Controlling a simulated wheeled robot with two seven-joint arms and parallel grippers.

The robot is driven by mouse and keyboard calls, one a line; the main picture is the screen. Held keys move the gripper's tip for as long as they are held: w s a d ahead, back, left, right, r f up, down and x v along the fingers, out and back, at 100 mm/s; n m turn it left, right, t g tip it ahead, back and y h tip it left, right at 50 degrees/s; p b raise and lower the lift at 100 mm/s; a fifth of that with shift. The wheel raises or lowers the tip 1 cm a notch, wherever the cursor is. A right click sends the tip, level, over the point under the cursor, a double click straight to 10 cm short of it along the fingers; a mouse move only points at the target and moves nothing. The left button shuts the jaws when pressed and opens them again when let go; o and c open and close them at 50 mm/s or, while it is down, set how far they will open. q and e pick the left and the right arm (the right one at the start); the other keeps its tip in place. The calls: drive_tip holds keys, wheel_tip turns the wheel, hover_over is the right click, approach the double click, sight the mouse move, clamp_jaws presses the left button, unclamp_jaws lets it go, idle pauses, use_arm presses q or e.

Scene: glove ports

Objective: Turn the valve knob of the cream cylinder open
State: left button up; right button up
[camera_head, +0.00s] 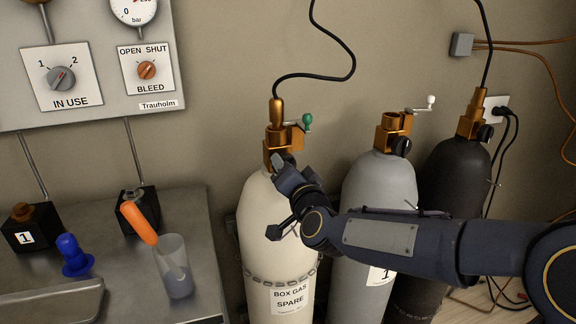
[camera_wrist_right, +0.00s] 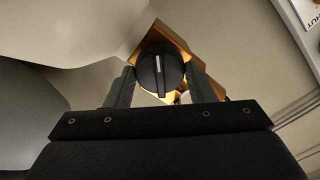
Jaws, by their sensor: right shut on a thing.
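The cream cylinder (camera_head: 262,235) stands left of the other cylinders, with a label reading "BOX GAS SPARE". Its brass valve (camera_head: 278,140) carries a yoke with a green-ended handle, and a black hose rises from the top. My right gripper (camera_head: 283,163) reaches in from the right to the valve, just below the brass body. In the right wrist view the black valve knob (camera_wrist_right: 161,70) with a pale line sits between the two fingers of my right gripper (camera_wrist_right: 161,84), which are shut on it. In the head view the gripper mostly hides the knob. My left gripper is not in view.
A grey cylinder (camera_head: 378,185) and a black cylinder (camera_head: 455,175) stand close on the right, partly behind my right arm. A steel bench (camera_head: 195,235) on the left holds a clear beaker (camera_head: 174,268) with an orange-handled item. A gauge panel (camera_head: 95,110) hangs above.

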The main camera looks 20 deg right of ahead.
drive_tip(key=n+p, duration=0.2)
drive_tip(key=n, duration=0.3)
drive_tip(key=shift+f+n+p, duration=0.1)
drive_tip(key=shift+n+p, duration=0.3)
drive_tip(key=shift+n, duration=1.1)
drive_tip(key=o, duration=1)
drive_tip(key=shift+c, duration=0.2)
drive_tip(key=shift+s, duration=0.1)
drive_tip(key=s, duration=0.7)
drive_tip(key=shift+s, duration=0.35)
drive_tip(key=shift+d, duration=0.15)
